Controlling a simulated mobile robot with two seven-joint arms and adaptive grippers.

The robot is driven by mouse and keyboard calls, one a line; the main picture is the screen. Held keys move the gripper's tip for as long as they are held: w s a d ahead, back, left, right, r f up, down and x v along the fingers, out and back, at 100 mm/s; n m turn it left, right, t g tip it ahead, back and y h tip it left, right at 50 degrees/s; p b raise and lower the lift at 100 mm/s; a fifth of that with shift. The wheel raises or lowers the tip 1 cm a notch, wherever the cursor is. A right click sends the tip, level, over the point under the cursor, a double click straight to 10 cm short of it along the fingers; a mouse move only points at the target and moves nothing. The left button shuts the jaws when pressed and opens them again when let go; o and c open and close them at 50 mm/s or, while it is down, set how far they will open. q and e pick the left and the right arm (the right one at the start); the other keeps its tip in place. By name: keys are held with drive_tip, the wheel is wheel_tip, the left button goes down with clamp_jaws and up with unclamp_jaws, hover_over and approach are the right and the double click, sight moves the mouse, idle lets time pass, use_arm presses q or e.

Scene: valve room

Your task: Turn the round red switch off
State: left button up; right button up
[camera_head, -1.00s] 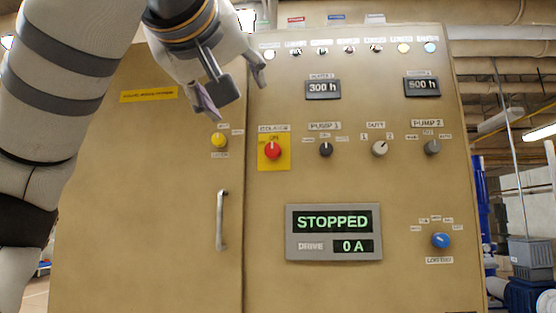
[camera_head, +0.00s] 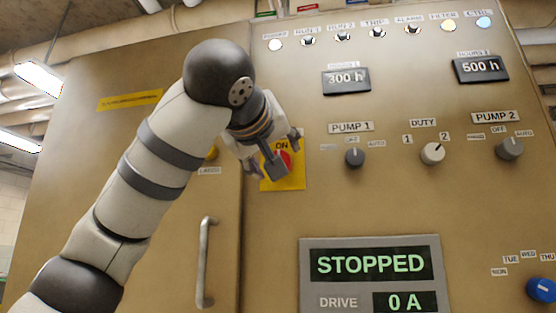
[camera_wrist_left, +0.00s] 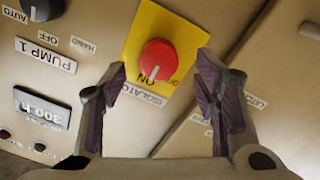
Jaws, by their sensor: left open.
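The round red switch (camera_wrist_left: 157,60) sits on a yellow plate (camera_wrist_left: 138,42) on the cabinet front. In the left wrist view its white mark points down the picture, on the side of the upside-down ON and ISOLATOR labels. In the head view the red switch (camera_head: 287,159) is mostly hidden behind my left gripper (camera_head: 273,155). My left gripper is open and empty. In the left wrist view its fingertips (camera_wrist_left: 162,65) lie to either side of the switch in the picture, and the switch appears beyond them. My right gripper is not in view.
The PUMP 1 knob (camera_head: 355,157) is right of the yellow plate. A yellow knob (camera_head: 211,153) is partly hidden behind my left arm. A door handle (camera_head: 206,262) and the STOPPED display (camera_head: 370,265) are lower down.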

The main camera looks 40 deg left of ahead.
use_arm(q)
drive_tip(key=shift+x, duration=1.55)
drive_tip(key=shift+r, duration=0.1)
drive_tip(key=shift+c, duration=0.6)
drive_tip(key=c, duration=1)
drive_tip(key=shift+n, duration=0.3)
drive_tip(key=shift+d+n, duration=0.1)
drive_tip(key=shift+n, duration=8.6)
